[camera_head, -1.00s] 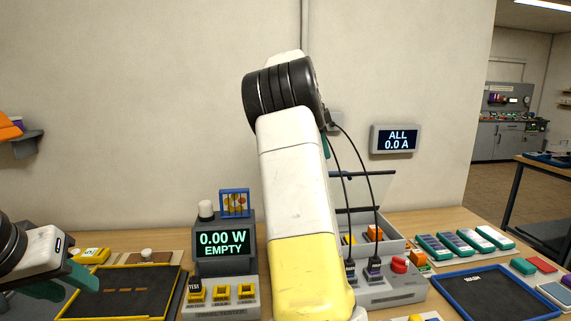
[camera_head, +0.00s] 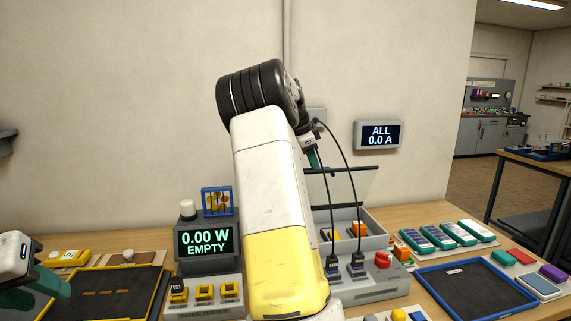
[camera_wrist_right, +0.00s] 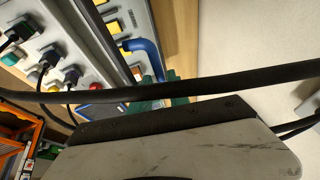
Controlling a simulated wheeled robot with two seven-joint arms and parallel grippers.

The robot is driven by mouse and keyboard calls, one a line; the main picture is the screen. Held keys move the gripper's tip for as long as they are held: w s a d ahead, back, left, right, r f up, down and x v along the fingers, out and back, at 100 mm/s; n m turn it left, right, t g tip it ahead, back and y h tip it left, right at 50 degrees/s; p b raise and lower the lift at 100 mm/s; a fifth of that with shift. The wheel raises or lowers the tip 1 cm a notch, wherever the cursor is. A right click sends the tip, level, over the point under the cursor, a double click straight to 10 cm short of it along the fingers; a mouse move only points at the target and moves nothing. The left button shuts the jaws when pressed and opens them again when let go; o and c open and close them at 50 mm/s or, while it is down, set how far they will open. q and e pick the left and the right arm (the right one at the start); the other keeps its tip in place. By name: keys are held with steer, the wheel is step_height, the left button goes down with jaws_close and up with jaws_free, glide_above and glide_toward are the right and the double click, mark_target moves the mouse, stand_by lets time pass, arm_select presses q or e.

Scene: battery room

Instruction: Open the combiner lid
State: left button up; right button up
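The combiner is a grey box (camera_head: 375,291) on the bench, right of my right arm, with cables plugged into its front and orange and yellow blocks inside. Its pale lid (camera_head: 350,187) stands raised at the back of the box, with a dark bar near its upper edge. My right gripper (camera_head: 314,158) is beside the lid's upper left, partly hidden by its own arm. In the right wrist view its green fingers (camera_wrist_right: 163,97) are by a blue curved bar (camera_wrist_right: 147,52); contact is unclear. My left gripper (camera_head: 38,289) is low at the left edge, fingers apart and empty.
A tester (camera_head: 206,246) reading 0.00 W EMPTY stands left of my right arm. A wall display (camera_head: 378,135) reads ALL 0.0 A. A blue-rimmed tray (camera_head: 424,279) and several panels (camera_head: 451,235) lie to the right. Black cables loop beside the right gripper.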

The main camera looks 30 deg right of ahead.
jaws_close()
stand_by(1.4)
